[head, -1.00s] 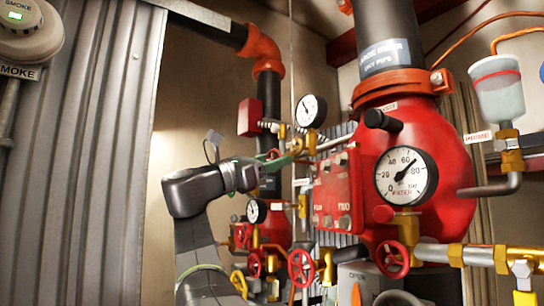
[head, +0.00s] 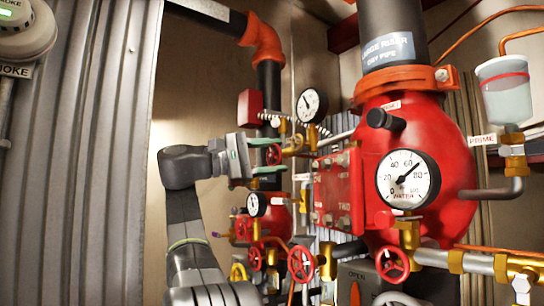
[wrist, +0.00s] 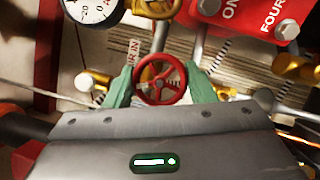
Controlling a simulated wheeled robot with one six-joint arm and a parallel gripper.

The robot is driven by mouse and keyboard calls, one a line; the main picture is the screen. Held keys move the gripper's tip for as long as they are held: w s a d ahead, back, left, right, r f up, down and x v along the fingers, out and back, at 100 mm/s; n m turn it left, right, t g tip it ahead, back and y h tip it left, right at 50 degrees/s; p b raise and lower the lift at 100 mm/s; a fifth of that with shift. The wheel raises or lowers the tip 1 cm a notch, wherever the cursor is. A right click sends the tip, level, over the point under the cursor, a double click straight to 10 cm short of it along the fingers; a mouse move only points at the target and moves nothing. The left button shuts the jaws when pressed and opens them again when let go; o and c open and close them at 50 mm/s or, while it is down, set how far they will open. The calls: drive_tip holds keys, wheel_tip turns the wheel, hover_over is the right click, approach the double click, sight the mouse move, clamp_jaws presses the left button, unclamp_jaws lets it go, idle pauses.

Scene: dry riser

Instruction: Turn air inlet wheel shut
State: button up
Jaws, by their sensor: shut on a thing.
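The air inlet wheel (wrist: 161,82) is a small red handwheel with spokes. In the wrist view it sits between my two green fingertips, beside a partly covered label (wrist: 132,62) reading "R IN". My gripper (wrist: 160,88) is shut on its rim, one finger on each side. In the head view the red wheel (head: 273,155) shows between the fingers of my gripper (head: 268,156), which are stacked one above the other. The far side of the wheel and its stem are mostly hidden.
A large red valve body (head: 437,140) with a water gauge (head: 408,181) stands to the right. A smaller gauge (head: 311,104) is just above my gripper. Other red handwheels (head: 301,264) sit lower down. Corrugated sheeting (head: 85,150) stands at left.

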drive_tip(key=m+y, duration=0.1)
drive_tip(key=m, duration=0.3)
drive_tip(key=shift+f+m+g+y, duration=0.1)
drive_tip(key=shift+m+g+y, duration=0.2)
drive_tip(key=shift+g+y, duration=0.1)
drive_tip(key=shift+m, duration=0.3)
idle(0.3)
drive_tip(key=o, duration=1)
